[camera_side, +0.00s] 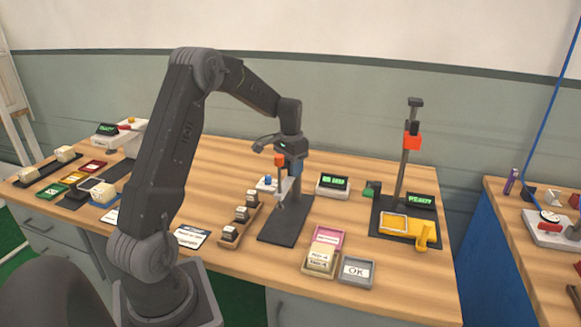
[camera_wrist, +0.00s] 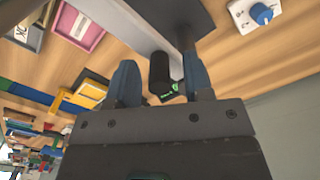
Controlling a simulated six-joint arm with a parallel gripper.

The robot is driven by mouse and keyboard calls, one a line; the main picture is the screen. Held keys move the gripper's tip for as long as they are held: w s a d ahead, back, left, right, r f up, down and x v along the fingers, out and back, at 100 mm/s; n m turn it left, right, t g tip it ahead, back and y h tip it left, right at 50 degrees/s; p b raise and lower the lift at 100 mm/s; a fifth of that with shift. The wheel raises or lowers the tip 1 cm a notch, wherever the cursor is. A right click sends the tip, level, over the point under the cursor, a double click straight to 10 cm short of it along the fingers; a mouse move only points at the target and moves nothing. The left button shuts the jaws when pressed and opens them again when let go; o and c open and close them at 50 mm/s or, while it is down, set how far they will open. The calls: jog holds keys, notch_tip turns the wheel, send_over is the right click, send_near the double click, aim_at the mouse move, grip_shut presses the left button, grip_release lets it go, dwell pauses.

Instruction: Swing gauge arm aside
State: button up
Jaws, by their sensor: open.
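The gauge stand in the middle of the table has a dark base plate (camera_side: 284,226), an upright post and an orange block (camera_side: 280,160) near its top. My gripper (camera_side: 291,168) is at the top of this stand, pointing down, and hides part of it. In the wrist view my gripper (camera_wrist: 161,66) is open. A light grey bar (camera_wrist: 148,32), apparently the gauge arm, and a black cylinder (camera_wrist: 159,73) show between its two blue-grey fingers. I cannot tell whether either finger touches them.
A small display box (camera_side: 333,185) stands right of the gauge. A second post stand (camera_side: 406,220) with a yellow fixture is further right. A wooden block rack (camera_side: 240,221) is to the left. A pink tray (camera_side: 326,236) and a grey OK tray (camera_side: 356,271) lie in front.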

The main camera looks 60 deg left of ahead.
jog(key=shift+f, duration=0.1)
grip_shut()
dwell(0.4)
